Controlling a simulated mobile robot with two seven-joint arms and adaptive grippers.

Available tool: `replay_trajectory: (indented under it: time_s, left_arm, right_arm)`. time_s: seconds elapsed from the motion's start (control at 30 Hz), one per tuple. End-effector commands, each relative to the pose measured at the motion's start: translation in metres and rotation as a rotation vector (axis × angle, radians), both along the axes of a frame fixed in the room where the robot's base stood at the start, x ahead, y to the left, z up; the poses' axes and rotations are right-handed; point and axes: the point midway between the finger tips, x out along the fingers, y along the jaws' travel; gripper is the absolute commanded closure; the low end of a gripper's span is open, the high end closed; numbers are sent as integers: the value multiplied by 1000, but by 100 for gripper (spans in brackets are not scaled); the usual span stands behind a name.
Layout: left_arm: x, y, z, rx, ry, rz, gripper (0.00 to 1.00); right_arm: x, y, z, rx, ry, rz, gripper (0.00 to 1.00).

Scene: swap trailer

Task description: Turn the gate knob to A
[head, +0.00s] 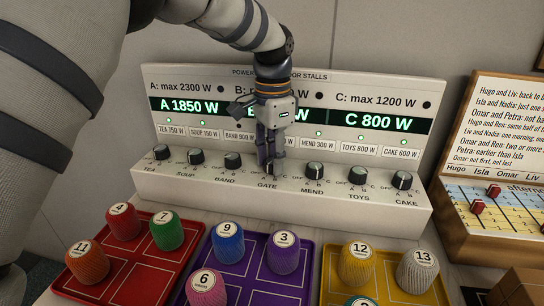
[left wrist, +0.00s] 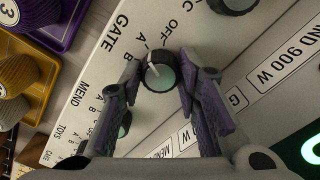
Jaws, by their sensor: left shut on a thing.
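The GATE knob is a dark knob with a pale green face. In the left wrist view the gate knob (left wrist: 160,74) sits between my fingertips, its white pointer line tilted to the upper left, toward the letters beside OFF. I cannot tell exactly which letter it meets. In the head view my left gripper (head: 269,168) comes down from above in front of the panel and mostly hides this knob. In the left wrist view my left gripper (left wrist: 160,80) has a finger on each side of the knob, shut on it. My right gripper is not in view.
The white panel (head: 220,188) has other knobs close by, including BAND (head: 232,160) and MEND (head: 315,171). Its display (head: 388,120) reads A 1850 W and C 800 W; my arm partly covers B.

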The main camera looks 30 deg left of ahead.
Motion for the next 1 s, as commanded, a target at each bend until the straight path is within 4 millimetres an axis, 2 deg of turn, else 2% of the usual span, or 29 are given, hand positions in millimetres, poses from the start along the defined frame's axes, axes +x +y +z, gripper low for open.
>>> replay_trajectory:
  time_s: [0.53,0.57,0.6,0.63,0.9,1.0]
  left_arm:
    - [0,0,-1,1,1,24,98]
    - [0,0,-1,1,1,24,63]
    - [0,0,-1,1,1,24,54]
    - [0,0,-1,1,1,24,49]
    - [0,0,0,0,0,23,49]
    - [1,0,10,0,-4,24,49]
  right_arm:
    - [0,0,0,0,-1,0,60]
    - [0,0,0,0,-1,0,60]
    - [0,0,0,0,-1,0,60]
    - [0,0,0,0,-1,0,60]
    - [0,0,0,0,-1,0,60]
    - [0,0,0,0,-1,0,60]
